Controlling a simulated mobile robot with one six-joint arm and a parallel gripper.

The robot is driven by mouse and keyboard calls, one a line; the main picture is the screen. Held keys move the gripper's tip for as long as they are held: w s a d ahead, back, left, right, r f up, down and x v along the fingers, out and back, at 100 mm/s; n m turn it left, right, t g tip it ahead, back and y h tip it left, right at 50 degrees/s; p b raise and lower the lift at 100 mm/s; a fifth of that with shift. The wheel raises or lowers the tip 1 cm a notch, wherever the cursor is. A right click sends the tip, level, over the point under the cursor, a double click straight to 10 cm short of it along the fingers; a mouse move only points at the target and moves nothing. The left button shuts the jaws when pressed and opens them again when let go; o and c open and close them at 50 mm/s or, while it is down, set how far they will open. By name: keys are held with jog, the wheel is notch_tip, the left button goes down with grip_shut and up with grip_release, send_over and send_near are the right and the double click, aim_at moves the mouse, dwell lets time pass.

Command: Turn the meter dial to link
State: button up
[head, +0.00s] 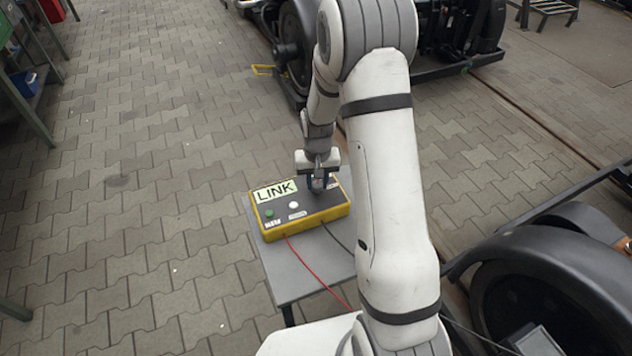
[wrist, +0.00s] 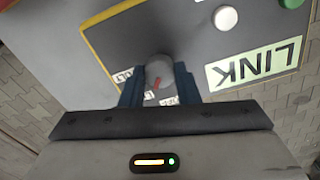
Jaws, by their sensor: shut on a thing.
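The meter (head: 285,226) is a yellow-edged box with a dark grey face, lying on a small grey table. Its display (head: 275,190) reads LINK; in the wrist view the display (wrist: 256,63) appears upside down. The dial (wrist: 160,68) is a grey round knob with a red mark, which points down and slightly left in the wrist view. Small white labels sit around it, partly hidden by the fingers. My gripper (wrist: 159,88) is shut on the dial with one blue finger on each side. In the head view my gripper (head: 318,181) reaches down onto the meter and hides the dial.
A white button (head: 293,206) and a green button (head: 268,213) are on the meter's face. A red lead (head: 315,272) and a dark lead run from its front edge over the table (head: 290,275). A wheel (head: 560,290) stands at the right.

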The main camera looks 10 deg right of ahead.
aim_at(318, 184)
jog(key=shift+m, duration=0.5)
jog(key=o, duration=1)
jog(key=shift+c, duration=0.2)
jog(key=shift+r, duration=3.9)
